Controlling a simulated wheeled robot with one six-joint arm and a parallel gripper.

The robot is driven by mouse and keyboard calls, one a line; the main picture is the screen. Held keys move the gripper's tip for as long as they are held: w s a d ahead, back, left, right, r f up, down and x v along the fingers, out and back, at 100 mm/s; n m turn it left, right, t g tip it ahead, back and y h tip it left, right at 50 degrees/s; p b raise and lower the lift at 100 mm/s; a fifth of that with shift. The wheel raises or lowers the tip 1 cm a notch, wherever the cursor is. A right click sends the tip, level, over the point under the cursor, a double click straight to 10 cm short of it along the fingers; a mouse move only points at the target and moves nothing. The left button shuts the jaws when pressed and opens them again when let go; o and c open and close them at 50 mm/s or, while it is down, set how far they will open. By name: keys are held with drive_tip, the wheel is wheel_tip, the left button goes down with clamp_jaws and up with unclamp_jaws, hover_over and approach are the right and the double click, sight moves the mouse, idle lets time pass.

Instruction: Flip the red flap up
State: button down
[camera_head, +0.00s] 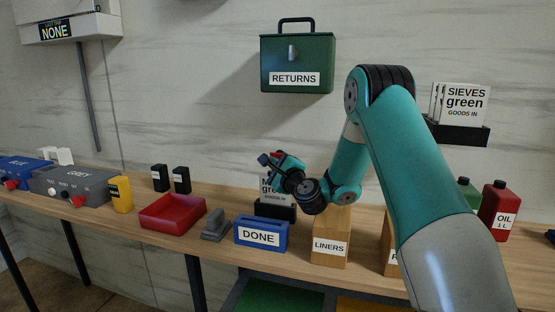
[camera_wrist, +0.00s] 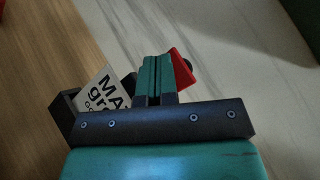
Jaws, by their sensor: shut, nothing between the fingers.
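The red flap (camera_wrist: 182,72) shows in the wrist view as a small tilted red piece just right of my gripper's fingertips, with a dark round knob behind it. My gripper (camera_wrist: 157,62) is shut and empty, its teal fingers together. The flap looks very close to the right finger; I cannot tell if they touch. In the head view my gripper (camera_head: 273,163) is above the black card holder (camera_head: 277,211), and a bit of red (camera_head: 278,157) shows beside it. What the flap is fixed to is hidden.
White "green" cards (camera_wrist: 106,92) stand in the holder, left of my fingers. Below are a blue DONE bin (camera_head: 261,249), a grey block (camera_head: 215,226), a red tray (camera_head: 150,222) and a wooden LINERS box (camera_head: 331,265). A green RETURNS box (camera_head: 297,101) hangs on the wall.

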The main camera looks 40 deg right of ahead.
drive_tip(key=shift+w+d+r+p, duration=0.35)
drive_tip(key=shift+w+d+p, duration=0.3)
drive_tip(key=shift+d+p, duration=0.25)
idle(0.9)
drive_tip(key=shift+a+f, duration=0.1)
drive_tip(key=shift+a, duration=0.05)
drive_tip(key=shift+s+a+f+b, duration=0.2)
drive_tip(key=shift+s+a+b, duration=0.15)
drive_tip(key=shift+b, duration=0.25)
drive_tip(key=shift+s+a+f+b, duration=0.25)
drive_tip(key=shift+s+a+b, duration=0.4)
drive_tip(key=shift+a+b, duration=0.25)
drive_tip(key=shift+a, duration=0.1)
drive_tip(key=s+a+b, duration=0.1)
drive_tip(key=a+b, duration=0.1)
drive_tip(key=s+a+f+b, duration=0.1)
drive_tip(key=s, duration=0.1)
drive_tip(key=shift+a+f+b, duration=0.2)
drive_tip(key=shift+a+b, duration=0.15)
drive_tip(key=shift+b, duration=0.05)
